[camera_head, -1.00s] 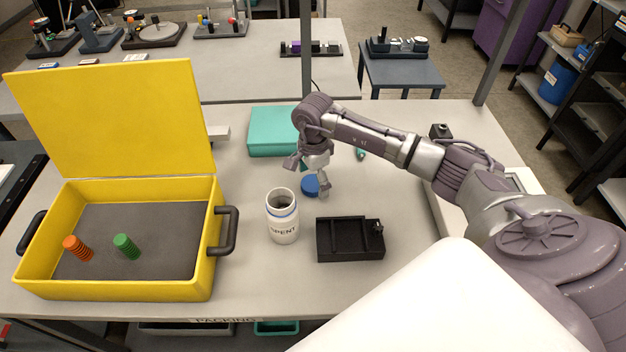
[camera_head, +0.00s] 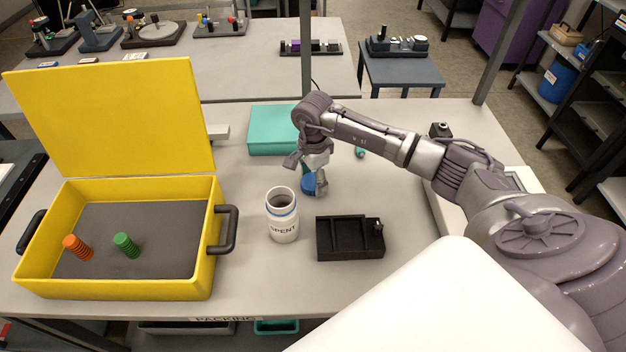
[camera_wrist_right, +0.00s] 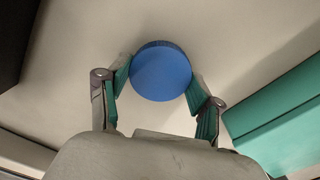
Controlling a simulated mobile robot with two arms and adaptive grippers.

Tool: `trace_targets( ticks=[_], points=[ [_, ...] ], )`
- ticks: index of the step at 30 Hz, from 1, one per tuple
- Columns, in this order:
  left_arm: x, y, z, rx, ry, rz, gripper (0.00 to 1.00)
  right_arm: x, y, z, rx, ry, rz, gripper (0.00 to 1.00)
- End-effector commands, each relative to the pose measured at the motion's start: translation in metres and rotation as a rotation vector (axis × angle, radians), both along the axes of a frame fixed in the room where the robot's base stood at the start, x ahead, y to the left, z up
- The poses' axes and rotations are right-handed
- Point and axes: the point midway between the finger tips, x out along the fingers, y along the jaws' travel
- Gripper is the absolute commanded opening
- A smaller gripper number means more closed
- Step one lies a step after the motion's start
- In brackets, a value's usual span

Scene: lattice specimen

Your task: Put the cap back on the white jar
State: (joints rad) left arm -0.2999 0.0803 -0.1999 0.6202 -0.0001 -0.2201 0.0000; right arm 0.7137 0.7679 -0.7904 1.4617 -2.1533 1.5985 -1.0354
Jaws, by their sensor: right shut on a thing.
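The white jar (camera_head: 283,218), marked "SPENT", stands upright and uncapped on the table, its dark mouth showing. The blue cap (camera_head: 308,184) is behind and to the right of the jar, at or near the table top. My right gripper (camera_head: 310,188) is over the cap and partly hides it. In the right wrist view the round blue cap (camera_wrist_right: 161,71) sits between the two green-padded fingers of my right gripper (camera_wrist_right: 160,78), with a pad touching each side. I cannot tell whether the cap is clear of the table. My left gripper is not in view.
An open yellow case (camera_head: 212,262) with an orange and a green ribbed piece stands left of the jar. A black tray (camera_head: 350,240) lies right of the jar. A teal box (camera_head: 272,131) lies behind. The table in front of the jar is clear.

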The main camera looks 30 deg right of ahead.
Motion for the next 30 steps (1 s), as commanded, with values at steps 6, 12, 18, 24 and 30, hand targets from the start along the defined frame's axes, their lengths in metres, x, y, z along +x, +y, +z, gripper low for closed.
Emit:
trace_targets(
  ticks=[6, 12, 18, 24, 30],
  points=[
    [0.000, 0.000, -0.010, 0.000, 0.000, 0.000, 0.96, 0.001, -0.001, 0.017, -0.001, -0.005, 0.002, 0.48],
    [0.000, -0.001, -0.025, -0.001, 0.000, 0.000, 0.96, -0.019, -0.011, 0.048, -0.006, -0.002, 0.000, 0.48],
    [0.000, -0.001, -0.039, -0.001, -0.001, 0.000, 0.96, -0.062, -0.029, 0.076, -0.006, -0.002, -0.001, 0.48],
    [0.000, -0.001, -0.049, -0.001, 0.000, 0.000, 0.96, -0.093, -0.041, 0.097, -0.004, -0.001, -0.001, 0.48],
    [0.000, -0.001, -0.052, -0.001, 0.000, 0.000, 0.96, -0.106, -0.046, 0.107, -0.002, 0.000, 0.000, 0.48]
  ],
)
